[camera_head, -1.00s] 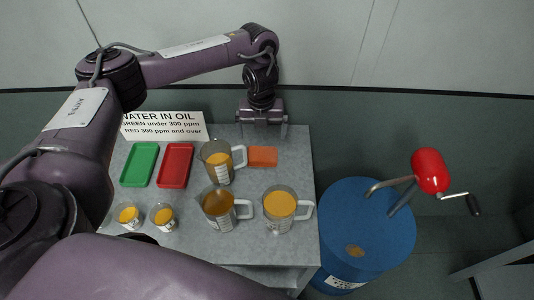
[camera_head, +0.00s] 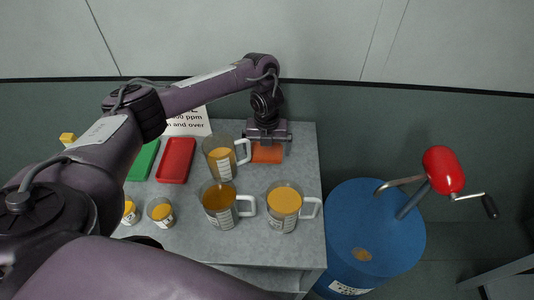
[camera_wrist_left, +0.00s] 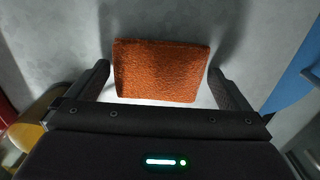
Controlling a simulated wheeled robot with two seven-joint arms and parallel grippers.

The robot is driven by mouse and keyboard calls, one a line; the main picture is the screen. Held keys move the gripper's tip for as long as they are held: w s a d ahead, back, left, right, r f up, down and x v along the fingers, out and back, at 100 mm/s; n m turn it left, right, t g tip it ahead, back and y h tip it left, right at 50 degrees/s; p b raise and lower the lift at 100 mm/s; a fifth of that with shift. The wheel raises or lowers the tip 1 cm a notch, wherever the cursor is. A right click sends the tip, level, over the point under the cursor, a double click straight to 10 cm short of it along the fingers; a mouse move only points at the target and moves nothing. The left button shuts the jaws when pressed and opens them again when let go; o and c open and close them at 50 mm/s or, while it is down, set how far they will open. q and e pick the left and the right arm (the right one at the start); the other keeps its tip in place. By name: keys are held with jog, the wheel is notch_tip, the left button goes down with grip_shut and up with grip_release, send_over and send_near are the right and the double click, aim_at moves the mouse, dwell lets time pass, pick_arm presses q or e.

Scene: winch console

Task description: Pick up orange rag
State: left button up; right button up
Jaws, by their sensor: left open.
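The orange rag (camera_head: 267,154) lies flat on the grey table (camera_head: 290,262) near its back edge, right of the rear measuring jug. My left gripper (camera_head: 268,151) is over it, pointing down, and hides its back part. In the left wrist view the rag (camera_wrist_left: 162,70) is a textured orange rectangle between the two open fingers of my left gripper (camera_wrist_left: 160,82). A strip of table shows between each finger and the rag. My right gripper is not in view.
Three jugs of orange-brown liquid stand close by: the rear jug (camera_head: 219,160), the front middle jug (camera_head: 219,207) and the front right jug (camera_head: 283,208). A red tray (camera_head: 176,160) and green tray (camera_head: 143,160) lie left. A blue drum (camera_head: 372,235) stands right.

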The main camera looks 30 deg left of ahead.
aim_at(267, 150)
pick_arm(q)
jog(key=c, duration=0.8)
jog(key=shift+r, duration=0.1)
jog(key=shift+r+p, duration=0.35)
jog(key=shift+r, duration=0.2)
notch_tip(267, 150, up, 19)
jog(key=p, duration=0.5)
jog(key=shift+f, duration=0.15)
